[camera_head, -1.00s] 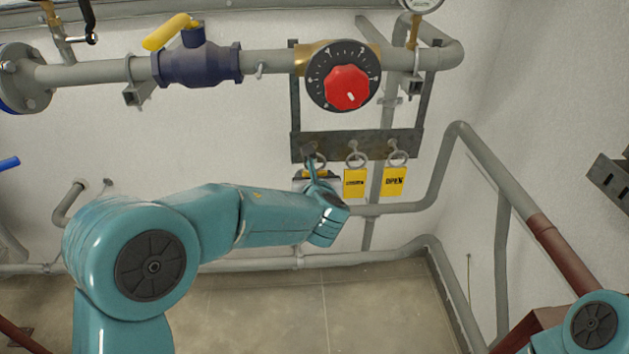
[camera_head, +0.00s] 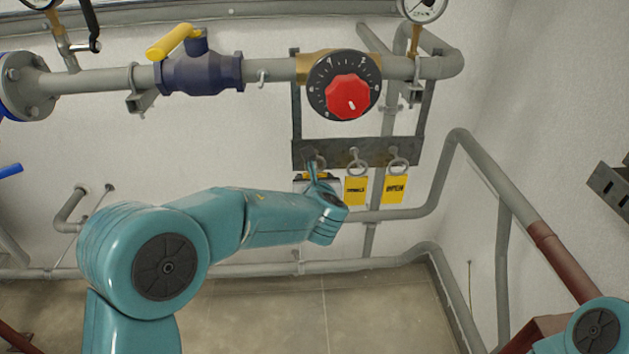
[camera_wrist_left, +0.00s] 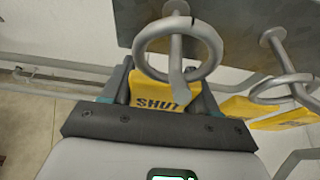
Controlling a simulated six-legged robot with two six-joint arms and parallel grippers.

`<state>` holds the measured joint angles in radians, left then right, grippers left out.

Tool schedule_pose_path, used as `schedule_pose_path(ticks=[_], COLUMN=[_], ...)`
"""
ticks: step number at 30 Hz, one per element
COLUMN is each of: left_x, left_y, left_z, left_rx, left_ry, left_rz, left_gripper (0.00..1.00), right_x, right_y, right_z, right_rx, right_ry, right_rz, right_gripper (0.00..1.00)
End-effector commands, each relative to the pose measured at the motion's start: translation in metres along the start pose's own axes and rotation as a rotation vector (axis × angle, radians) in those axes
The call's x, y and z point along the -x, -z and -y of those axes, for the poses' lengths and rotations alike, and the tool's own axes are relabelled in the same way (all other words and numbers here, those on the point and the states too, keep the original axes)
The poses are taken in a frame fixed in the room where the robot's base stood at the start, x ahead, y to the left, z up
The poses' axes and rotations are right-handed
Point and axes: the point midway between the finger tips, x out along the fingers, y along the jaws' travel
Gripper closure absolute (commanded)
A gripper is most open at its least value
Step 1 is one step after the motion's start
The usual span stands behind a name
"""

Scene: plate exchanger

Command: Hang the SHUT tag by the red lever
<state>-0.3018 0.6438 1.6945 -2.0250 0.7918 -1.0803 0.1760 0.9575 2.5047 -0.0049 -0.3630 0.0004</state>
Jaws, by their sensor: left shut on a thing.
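The yellow SHUT tag (camera_wrist_left: 158,104) sits between the fingers of my left gripper (camera_wrist_left: 160,95), which is shut on it, in the left wrist view. Its metal ring (camera_wrist_left: 180,45) is at the leftmost peg of the dark bracket; I cannot tell whether it still bears on the peg. In the head view, my left gripper (camera_head: 314,176) is at that peg and largely hides the tag. A red knob (camera_head: 348,97) on a black dial is above the bracket. No red lever shows in these frames. My right gripper is outside the frames; only part of that arm shows at bottom right.
Two more yellow tags, one (camera_head: 355,191) in the middle and the OPEN tag (camera_head: 395,189), hang close to the right of my gripper. The dark bracket (camera_head: 430,146) is fixed to the pipes. A yellow-handled valve (camera_head: 202,72) is upper left. Pipes run below and right.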

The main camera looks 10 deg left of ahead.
Motion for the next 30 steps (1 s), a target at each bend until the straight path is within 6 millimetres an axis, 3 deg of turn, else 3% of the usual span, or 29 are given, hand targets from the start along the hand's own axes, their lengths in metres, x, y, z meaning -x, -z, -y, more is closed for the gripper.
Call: schedule_pose_path(ticks=[30], left_x=[0.052], left_y=[0.019], left_z=[0.000], left_rx=[0.001], left_ry=[0.001], left_rz=[0.001], left_gripper=[0.70], right_x=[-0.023], right_y=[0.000], right_z=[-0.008], right_rx=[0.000], right_ry=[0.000], right_rz=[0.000], right_gripper=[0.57])
